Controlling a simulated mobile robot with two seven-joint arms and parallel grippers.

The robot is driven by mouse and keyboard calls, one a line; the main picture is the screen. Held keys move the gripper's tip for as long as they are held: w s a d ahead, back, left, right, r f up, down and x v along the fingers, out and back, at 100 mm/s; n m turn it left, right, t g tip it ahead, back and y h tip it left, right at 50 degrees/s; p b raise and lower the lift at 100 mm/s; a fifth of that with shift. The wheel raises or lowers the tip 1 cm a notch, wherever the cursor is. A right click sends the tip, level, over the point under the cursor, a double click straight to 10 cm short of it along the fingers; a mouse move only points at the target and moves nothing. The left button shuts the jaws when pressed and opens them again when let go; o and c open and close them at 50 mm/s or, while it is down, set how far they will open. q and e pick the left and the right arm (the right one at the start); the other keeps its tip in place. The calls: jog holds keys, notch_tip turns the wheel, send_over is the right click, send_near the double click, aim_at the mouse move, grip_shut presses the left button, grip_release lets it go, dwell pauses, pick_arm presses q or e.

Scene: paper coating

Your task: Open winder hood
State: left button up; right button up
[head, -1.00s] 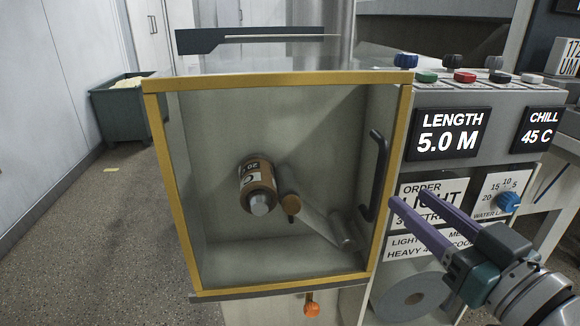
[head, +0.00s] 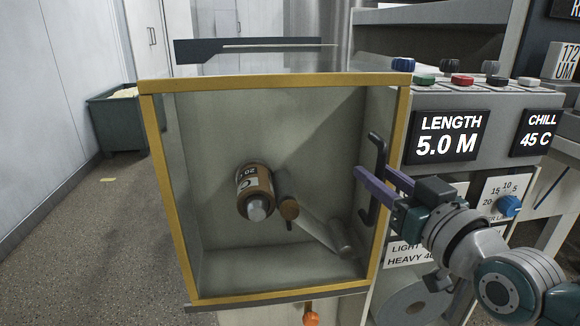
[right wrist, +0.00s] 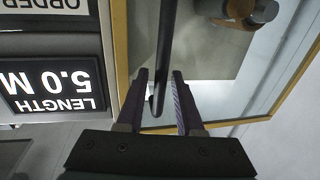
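The winder hood (head: 148,180) is a box with a yellow-framed clear front, and it is shut. Its dark vertical handle (head: 374,195) is on the right side of the front. My right gripper (head: 374,178) is at the handle, with its purple fingers open, one on each side of the bar. The right wrist view shows the handle (right wrist: 164,60) between the two fingertips (right wrist: 160,78), with a gap visible beside it. Inside the hood are a brown roll (head: 254,190) and small rollers. My left gripper is not in view.
A control panel with a LENGTH 5.0 M display (head: 447,135) and several coloured knobs stands to the right. A blue knob (head: 509,206) and an orange knob (head: 311,318) stick out nearby.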

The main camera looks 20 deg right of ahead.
grip_shut()
dwell(1.1)
